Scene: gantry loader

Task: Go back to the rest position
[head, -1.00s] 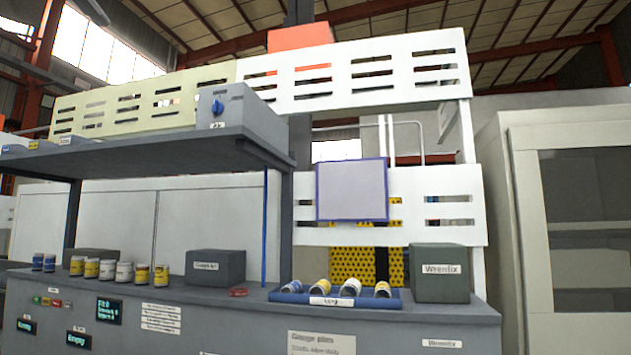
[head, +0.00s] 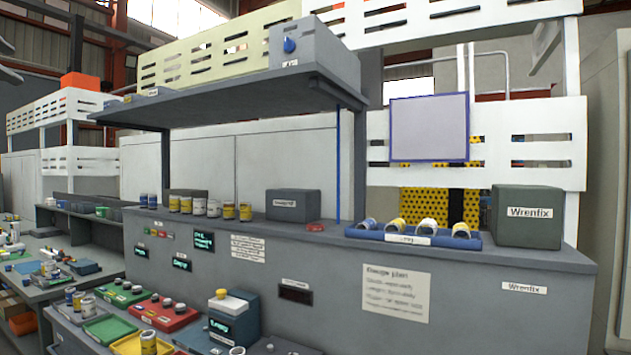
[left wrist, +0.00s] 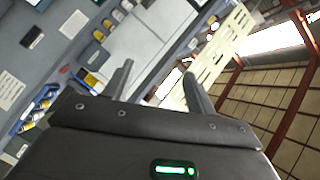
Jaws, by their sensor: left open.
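My left gripper (left wrist: 158,90) shows in the left wrist view, its two dark fingers spread apart with nothing between them. The picture there is tilted, with the grey bench and white wall panels beyond the fingers. I cannot make out either gripper clearly in the head view. My right gripper is in no view.
The grey bench (head: 430,280) spans the front. On it stand several yellow and white cans (head: 200,207), a blue rack (head: 410,236) of tilted cans and a Wrenfix box (head: 527,216). A shelf (head: 230,98) overhangs it. Red (head: 165,311) and green trays lie lower left.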

